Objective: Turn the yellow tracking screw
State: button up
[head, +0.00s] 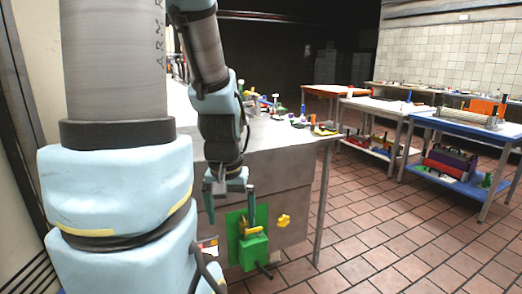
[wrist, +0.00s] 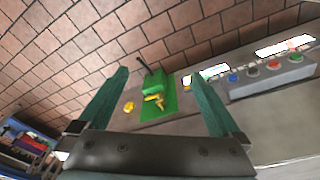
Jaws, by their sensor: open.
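A yellow lobed knob (head: 283,221), which looks like the tracking screw, sits on the grey side panel, right of a green plate. It also shows in the wrist view (wrist: 129,107), left of the plate. The green plate (head: 233,222) carries a green block (head: 253,251) and a second, irregular yellow piece (wrist: 158,101). My gripper (head: 230,206) is open and empty, its fingers pointing at the panel area. In the wrist view the plate and both yellow parts appear between the open fingers (wrist: 157,80). I cannot tell whether the fingers touch anything.
A grey control box (wrist: 268,80) with coloured buttons is right of the fingers in the wrist view. The grey bench top (head: 268,135) holds several small items. A blue-topped table (head: 465,128) stands at the right. The tiled floor (head: 400,235) between is clear.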

aim_at(285, 223)
jog(key=w+d+f+n+t+h+b, duration=0.1)
jog(key=w+d+f+n+t+b, duration=0.2)
jog(key=w+d+f+n+b, duration=0.35)
jog(key=w+d+f+n+t+h+b, duration=0.1)
jog(key=w+d+f+n+t+b, duration=0.4)
jog(key=w+b, duration=0.4)
jog(key=w+d+f+n+t+b, duration=0.2)
jog(key=w+d+f+n+b, duration=0.4)
jog(key=w, duration=0.4)
jog(key=w+d+f+n+t+y+b, duration=0.1)
jog(key=d+f+n+t+y+b, duration=0.1)
jog(key=f+n+y+b, duration=0.65)
jog(key=w+d+f+n+t+y+b, duration=0.1)
jog(key=d+f+n+t+b, duration=0.15)
jog(key=f+n+b, duration=0.65)
jog(key=w+a+r+n+b, duration=0.1)
jog(key=w, duration=0.2)
jog(key=w+a+r+n+b, duration=0.1)
jog(key=w+a, duration=0.1)
jog(key=w, duration=0.1)
jog(key=w+a+r+n+b, duration=0.1)
jog(key=w+a+n, duration=0.1)
jog(key=w, duration=0.1)
jog(key=shift+w+r, duration=0.2)
jog(key=shift+w, duration=0.05)
jog(key=c, duration=1.4)
jog(key=shift+o, duration=0.2)
